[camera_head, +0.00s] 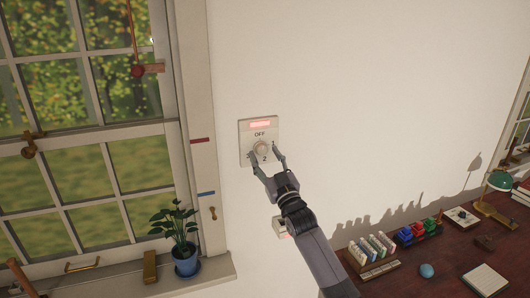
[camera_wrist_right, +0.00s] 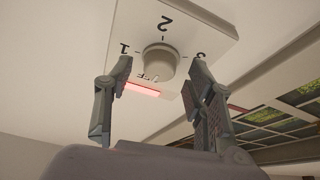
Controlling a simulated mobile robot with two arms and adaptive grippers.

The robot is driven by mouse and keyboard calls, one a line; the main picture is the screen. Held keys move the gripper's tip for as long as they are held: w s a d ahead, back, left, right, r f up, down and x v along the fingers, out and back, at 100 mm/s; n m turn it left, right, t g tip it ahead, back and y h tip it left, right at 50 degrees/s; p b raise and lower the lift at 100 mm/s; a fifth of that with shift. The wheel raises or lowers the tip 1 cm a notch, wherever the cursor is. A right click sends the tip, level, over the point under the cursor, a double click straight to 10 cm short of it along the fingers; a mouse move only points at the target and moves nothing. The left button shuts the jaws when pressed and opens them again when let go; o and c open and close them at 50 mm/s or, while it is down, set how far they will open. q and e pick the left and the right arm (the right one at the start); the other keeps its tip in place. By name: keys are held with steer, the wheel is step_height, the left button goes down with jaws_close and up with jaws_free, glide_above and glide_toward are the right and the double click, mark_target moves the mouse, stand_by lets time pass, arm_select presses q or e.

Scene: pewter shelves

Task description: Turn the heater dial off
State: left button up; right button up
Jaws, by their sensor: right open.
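The heater dial is a round pale knob (camera_head: 261,147) on a white wall plate (camera_head: 245,126) beside the window. The plate has OFF at the top, a 2 below, and a lit pinkish-red strip (camera_head: 260,124) above OFF. My right gripper (camera_head: 265,157) is open at the plate, its fingers on either side of the knob. In the wrist view the knob (camera_wrist_right: 160,62) shows between and beyond the fingertips (camera_wrist_right: 161,70), with gaps on both sides. The plate looks inverted there, with 1, 2 and 3 readable. I cannot make out where the knob points. My left gripper is not in view.
A potted plant (camera_head: 185,262) stands on the window sill at the lower left. A smaller wall plate (camera_head: 279,227) is partly behind my right arm. A desk (camera_head: 440,262) with a lamp (camera_head: 498,182) and several small items is at the lower right. The wall around the dial is bare.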

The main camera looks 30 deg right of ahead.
steer(key=shift+w+r, duration=0.15)
steer(key=shift+w, duration=0.25)
steer(key=shift+c, duration=0.2)
steer(key=c, duration=1.1)
steer(key=shift+d+n, duration=0.1)
steer(key=shift+n, duration=0.2)
